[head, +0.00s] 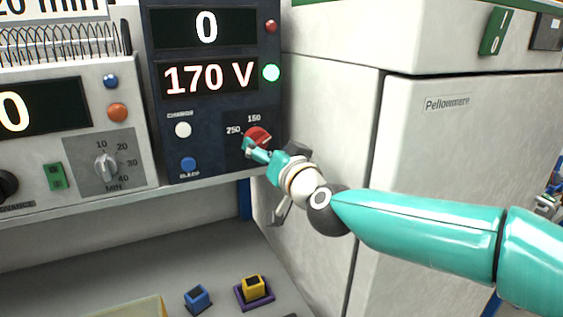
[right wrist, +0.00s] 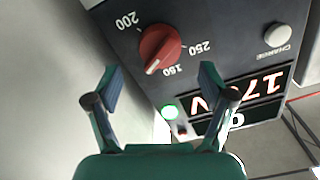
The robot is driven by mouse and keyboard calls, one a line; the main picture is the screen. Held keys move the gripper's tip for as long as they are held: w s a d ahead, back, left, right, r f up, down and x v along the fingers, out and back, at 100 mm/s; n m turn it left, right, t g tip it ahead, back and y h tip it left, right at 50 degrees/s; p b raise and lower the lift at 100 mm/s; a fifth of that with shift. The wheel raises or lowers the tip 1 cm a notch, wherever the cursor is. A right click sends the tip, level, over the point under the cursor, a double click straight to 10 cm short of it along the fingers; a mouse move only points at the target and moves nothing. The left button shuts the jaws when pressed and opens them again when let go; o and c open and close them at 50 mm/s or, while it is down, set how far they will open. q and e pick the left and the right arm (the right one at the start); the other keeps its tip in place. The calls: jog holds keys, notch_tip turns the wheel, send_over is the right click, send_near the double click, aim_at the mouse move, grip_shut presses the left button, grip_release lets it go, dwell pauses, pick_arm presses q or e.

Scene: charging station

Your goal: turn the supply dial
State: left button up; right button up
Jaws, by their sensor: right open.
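The supply dial (head: 257,136) is a red round knob on the dark panel of the supply unit, with printed numbers around it. In the right wrist view the dial (right wrist: 159,50) shows upside down, with its white mark near the 150 label. My right gripper (head: 262,151) is in front of the dial and partly covers it in the head view. In the right wrist view its two teal fingers (right wrist: 160,74) are spread, with the dial between and just beyond the tips. Nothing is held. I cannot tell whether a finger touches the dial. My left gripper is out of view.
The supply display (head: 209,77) reads 170 V, with a lit green lamp (head: 271,73) beside it. A white button (head: 183,130) and a blue button (head: 188,164) sit left of the dial. A pale cabinet (head: 455,150) stands right. Blue (head: 197,299) and yellow (head: 253,287) blocks are below.

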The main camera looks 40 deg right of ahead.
jog(key=v, duration=0.7)
jog(key=shift+f, duration=0.1)
